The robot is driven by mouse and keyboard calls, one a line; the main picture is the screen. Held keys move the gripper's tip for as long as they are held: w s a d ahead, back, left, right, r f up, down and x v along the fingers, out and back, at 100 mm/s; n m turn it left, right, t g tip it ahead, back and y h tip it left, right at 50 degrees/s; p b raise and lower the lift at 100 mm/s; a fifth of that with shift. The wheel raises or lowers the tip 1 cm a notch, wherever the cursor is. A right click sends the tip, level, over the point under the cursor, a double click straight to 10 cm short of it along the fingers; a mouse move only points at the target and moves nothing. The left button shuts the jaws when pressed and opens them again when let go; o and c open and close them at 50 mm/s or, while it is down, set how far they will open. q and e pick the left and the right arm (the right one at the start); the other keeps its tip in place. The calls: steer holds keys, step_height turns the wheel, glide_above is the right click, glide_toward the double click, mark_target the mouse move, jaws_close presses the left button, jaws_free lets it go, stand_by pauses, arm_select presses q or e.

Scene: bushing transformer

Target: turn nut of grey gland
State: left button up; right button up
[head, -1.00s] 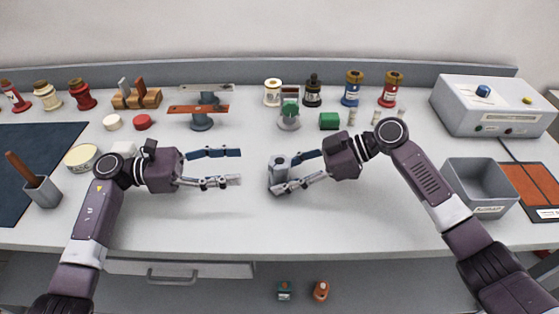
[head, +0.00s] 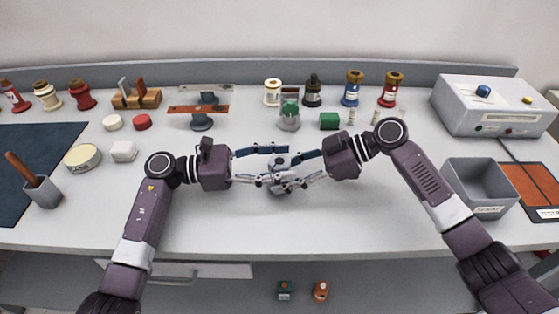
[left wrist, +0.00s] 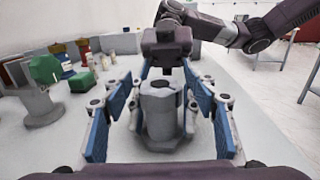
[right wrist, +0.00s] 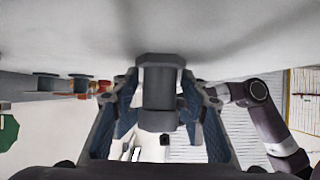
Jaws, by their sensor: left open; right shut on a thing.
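The grey gland (head: 281,165) is in the middle of the table in the head view, between my two grippers. It shows as a grey hexagonal piece with a round top in the left wrist view (left wrist: 160,118) and in the right wrist view (right wrist: 160,88). My right gripper (head: 287,168) is shut on the gland from the right. My left gripper (head: 283,166) is open, with its blue-padded fingers on either side of the gland; in the left wrist view a gap shows between pads and gland. The finger ends of both grippers overlap in the head view, so contact there is hard to tell.
A grey stand with a green part (head: 289,113) and a green block (head: 329,121) stand behind the grippers. A bracket with an orange bar (head: 199,109) is at the back left. A grey bin (head: 480,185) is at the right. The table front is clear.

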arm_select(q)
steer(key=c, duration=1.2)
steer(key=shift+f, duration=0.1)
steer(key=n+t, duration=0.1)
steer(key=t, duration=0.1)
steer(key=shift+n+t, duration=0.4)
steer(key=shift+f+n+t+y, duration=0.1)
steer(key=shift+n+t+y, duration=0.8)
steer(key=shift+t, duration=0.4)
steer(key=shift+f+n+t+y, duration=0.1)
steer(key=shift+n+t+y, duration=0.6)
steer(key=shift+n+t, duration=0.45)
arm_select(e)
steer(key=shift+s, duration=0.1)
arm_select(q)
steer(key=shift+r+t, duration=0.15)
steer(key=shift+t, duration=0.3)
steer(key=o, duration=1.2)
steer(key=shift+r, duration=0.1)
